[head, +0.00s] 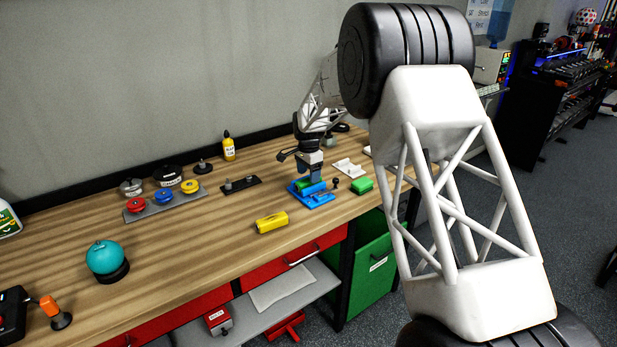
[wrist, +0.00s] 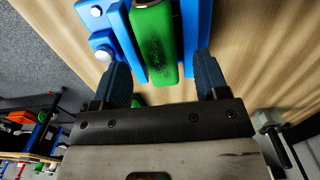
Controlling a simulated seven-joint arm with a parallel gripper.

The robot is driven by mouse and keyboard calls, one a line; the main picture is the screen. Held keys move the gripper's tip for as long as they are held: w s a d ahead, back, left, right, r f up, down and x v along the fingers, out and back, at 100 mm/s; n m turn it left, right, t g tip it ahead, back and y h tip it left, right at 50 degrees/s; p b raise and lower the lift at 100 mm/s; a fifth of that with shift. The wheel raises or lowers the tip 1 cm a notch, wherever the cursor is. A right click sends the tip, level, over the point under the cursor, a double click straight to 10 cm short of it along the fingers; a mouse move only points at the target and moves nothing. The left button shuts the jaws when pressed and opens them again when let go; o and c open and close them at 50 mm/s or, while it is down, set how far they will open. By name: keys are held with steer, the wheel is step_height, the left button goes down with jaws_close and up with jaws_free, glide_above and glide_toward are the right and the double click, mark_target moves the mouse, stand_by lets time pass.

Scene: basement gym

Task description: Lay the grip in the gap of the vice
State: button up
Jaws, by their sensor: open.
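The blue vice (head: 318,200) stands on the wooden bench, and its blue jaws also show at the top of the wrist view (wrist: 118,30). The green grip (head: 312,188) lies lengthwise between the jaws; in the wrist view the green grip (wrist: 154,48) has a dark rough patch and blue on both sides. My gripper (head: 314,178) is right above the vice, pointing down. In the wrist view my gripper (wrist: 160,78) has its fingers apart, one on either side of the grip's near end, with gaps visible. How deep the grip sits is hidden.
A green block (head: 362,186) lies just right of the vice, and a white holder (head: 348,167) behind it. A yellow block (head: 271,222) is near the front edge. A dark stand (head: 240,185) and a tray of coloured knobs (head: 166,203) are to the left.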

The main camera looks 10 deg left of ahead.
steer(key=shift+r, duration=3)
steer(key=shift+s+d+r, duration=0.15)
steer(key=shift+d+r, duration=0.05)
steer(key=s+d+r+n, duration=0.1)
steer(key=s+d+r, duration=0.5)
steer(key=s+d, duration=0.25)
steer(key=s+d+r+n+t, duration=0.1)
steer(key=s+d+r+n, duration=0.1)
steer(key=s+d+r, duration=0.45)
steer(key=s+d+r+n, duration=0.1)
steer(key=s+d+r, duration=0.4)
steer(key=s+d, duration=0.5)
steer(key=s+d+f+n, duration=0.1)
steer(key=s+d, duration=0.2)
steer(key=s, duration=0.8)
steer(key=s+d+f+n+t, duration=0.1)
steer(key=s+d+f+n, duration=0.1)
steer(key=s, duration=1)
steer(key=s+d+f+n, duration=0.1)
steer(key=s+d, duration=0.3)
steer(key=s, duration=0.8)
steer(key=shift+s+f+n+t, duration=0.15)
steer(key=shift+f+n+t, duration=0.15)
steer(key=shift+f+n, duration=0.15)
